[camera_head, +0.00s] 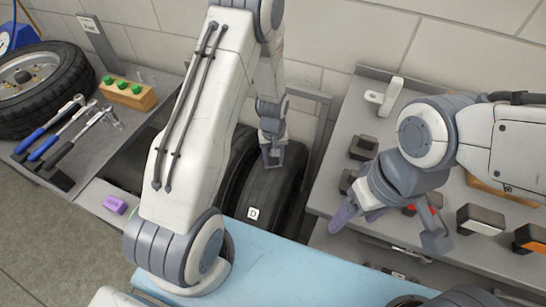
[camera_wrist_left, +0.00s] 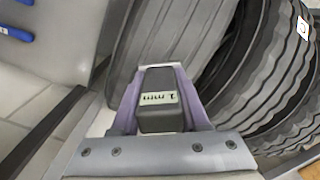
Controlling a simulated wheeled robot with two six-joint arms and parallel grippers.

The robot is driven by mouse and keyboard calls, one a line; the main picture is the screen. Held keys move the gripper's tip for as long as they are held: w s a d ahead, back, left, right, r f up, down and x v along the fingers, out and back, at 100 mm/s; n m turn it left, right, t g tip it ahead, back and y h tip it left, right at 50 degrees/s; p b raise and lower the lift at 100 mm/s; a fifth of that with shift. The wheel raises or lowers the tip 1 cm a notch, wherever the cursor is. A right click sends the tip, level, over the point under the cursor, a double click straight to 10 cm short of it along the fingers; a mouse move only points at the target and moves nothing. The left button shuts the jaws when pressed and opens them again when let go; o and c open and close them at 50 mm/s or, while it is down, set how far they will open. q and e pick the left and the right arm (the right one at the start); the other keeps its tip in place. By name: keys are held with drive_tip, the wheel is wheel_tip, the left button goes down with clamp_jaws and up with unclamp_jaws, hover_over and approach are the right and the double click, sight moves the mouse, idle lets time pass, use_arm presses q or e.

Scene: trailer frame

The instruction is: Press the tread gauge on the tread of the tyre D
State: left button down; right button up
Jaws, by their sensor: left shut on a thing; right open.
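My left gripper (camera_head: 272,160) is shut on a dark grey block (camera_wrist_left: 158,97) with a pale label that seems to read "1 mm", apparently the tread gauge. It points down near the far upper part of a black tyre (camera_head: 268,195) that carries a small white tag (camera_head: 252,213). The tag's letter is too small to read surely. In the left wrist view a tagged tyre (camera_wrist_left: 285,85) is at the right, and another tread (camera_wrist_left: 170,35) lies behind the gauge. I cannot tell whether the gauge touches rubber. My right gripper (camera_head: 392,226) is open and empty over the right bench.
A second tyre (camera_head: 236,150) stands close on the left. The right bench (camera_head: 345,120) holds several dark blocks and a white fixture (camera_head: 385,97). The left bench holds a wheel (camera_head: 40,80), tools and a wooden block (camera_head: 128,95). A purple block (camera_head: 115,204) lies nearer.

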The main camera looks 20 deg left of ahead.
use_arm(q)
drive_tip(key=shift+s+f, duration=0.1)
drive_tip(key=shift+r+p, duration=2.6)
drive_tip(key=shift+r, duration=0.45)
